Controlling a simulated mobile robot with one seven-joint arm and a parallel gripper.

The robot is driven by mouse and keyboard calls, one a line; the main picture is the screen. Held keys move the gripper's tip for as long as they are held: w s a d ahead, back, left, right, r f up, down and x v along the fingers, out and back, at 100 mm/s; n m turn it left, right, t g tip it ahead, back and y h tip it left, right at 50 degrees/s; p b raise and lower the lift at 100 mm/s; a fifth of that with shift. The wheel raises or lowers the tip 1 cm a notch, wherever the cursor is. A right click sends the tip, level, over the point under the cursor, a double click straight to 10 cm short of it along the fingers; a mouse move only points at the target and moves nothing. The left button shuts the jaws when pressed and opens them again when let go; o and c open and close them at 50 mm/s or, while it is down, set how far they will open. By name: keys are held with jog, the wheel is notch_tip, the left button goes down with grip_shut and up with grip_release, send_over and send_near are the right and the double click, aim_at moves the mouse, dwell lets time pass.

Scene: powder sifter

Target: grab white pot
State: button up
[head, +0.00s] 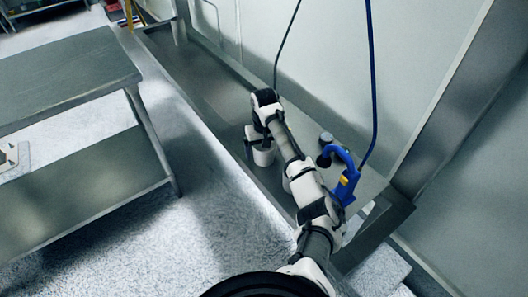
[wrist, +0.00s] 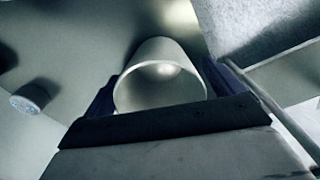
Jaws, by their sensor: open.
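The white pot (head: 264,157) stands on the long metal counter in the head view, just below the end of my arm. In the wrist view the white pot (wrist: 161,82) appears as an open cylinder with its round mouth facing the camera. My gripper (head: 256,141) is at the pot in the head view, and the arm partly covers the pot. In the wrist view my gripper (wrist: 160,92) is open, with one dark finger on each side of the pot. I cannot tell whether the fingers touch it.
A blue spray handle (head: 347,183) with a hanging blue hose is right of my arm. A small grey round object (head: 326,138) is near it on the counter. A metal table (head: 62,80) stands at the left.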

jog(key=c, duration=1)
jog(key=shift+c, duration=0.2)
jog(key=shift+r, duration=0.15)
